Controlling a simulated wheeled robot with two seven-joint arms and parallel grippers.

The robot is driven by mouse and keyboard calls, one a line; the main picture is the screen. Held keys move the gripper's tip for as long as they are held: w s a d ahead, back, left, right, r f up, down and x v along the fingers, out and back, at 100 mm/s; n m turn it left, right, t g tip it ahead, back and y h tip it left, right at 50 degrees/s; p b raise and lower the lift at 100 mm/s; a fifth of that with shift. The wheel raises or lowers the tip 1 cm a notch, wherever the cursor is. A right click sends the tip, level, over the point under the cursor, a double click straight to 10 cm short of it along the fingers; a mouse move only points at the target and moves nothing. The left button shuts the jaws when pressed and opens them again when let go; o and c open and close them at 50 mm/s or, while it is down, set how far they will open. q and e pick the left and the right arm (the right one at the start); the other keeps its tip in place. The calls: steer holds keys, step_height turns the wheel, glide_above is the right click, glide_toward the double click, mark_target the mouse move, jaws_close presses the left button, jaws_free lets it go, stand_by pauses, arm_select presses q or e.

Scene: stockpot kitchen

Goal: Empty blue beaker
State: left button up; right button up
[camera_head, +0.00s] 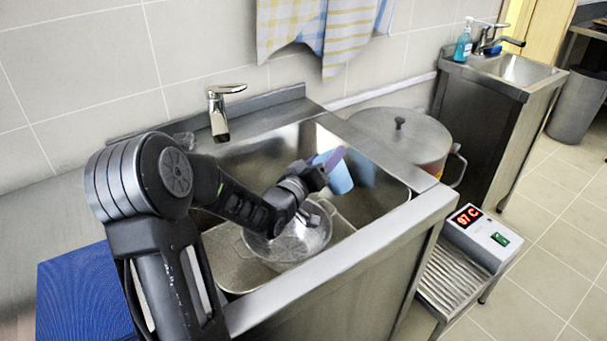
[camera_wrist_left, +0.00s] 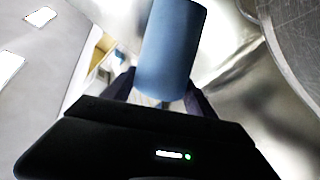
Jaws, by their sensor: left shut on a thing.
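The blue beaker (camera_head: 341,180) is held over the sink (camera_head: 365,160), toward its right back part. It looks tilted in the head view. My left gripper (camera_head: 328,163) is shut on the beaker. In the left wrist view the beaker (camera_wrist_left: 170,50) stands between the two dark fingers (camera_wrist_left: 160,92). The inside of the beaker is not visible, so I cannot tell what it holds. My right gripper is not in view.
A metal strainer or bowl (camera_head: 290,248) is in the sink below my left arm. The tap (camera_head: 218,112) stands at the back. A lidded stockpot (camera_head: 402,140) stands right of the sink, near a display reading 97 C (camera_head: 467,216).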

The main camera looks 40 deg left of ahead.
mark_target(343, 171)
arm_select(q)
steer(key=shift+w+d+f+m+b, duration=0.1)
steer(key=shift+d+f+m+b, duration=0.4)
steer(key=shift+d+b, duration=0.1)
steer(key=r+p, duration=0.1)
steer(key=r, duration=0.1)
steer(key=d+r+m+p, duration=0.1)
steer(key=r, duration=0.1)
steer(key=r+m, duration=0.1)
steer(key=r, duration=0.2)
steer(key=shift+w+d+p, duration=0.2)
steer(key=shift+d+p, duration=0.2)
steer(key=shift+w+d+r+m+b, duration=0.15)
steer(key=shift+d+r+m+b, duration=0.7)
steer(key=shift+d+r+m, duration=0.3)
steer(key=shift+w+d+r+m, duration=0.1)
steer(key=shift+d+r+m, duration=0.4)
steer(key=shift+r+m, duration=0.4)
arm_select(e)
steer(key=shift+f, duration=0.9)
arm_select(q)
steer(key=shift+r, duration=0.1)
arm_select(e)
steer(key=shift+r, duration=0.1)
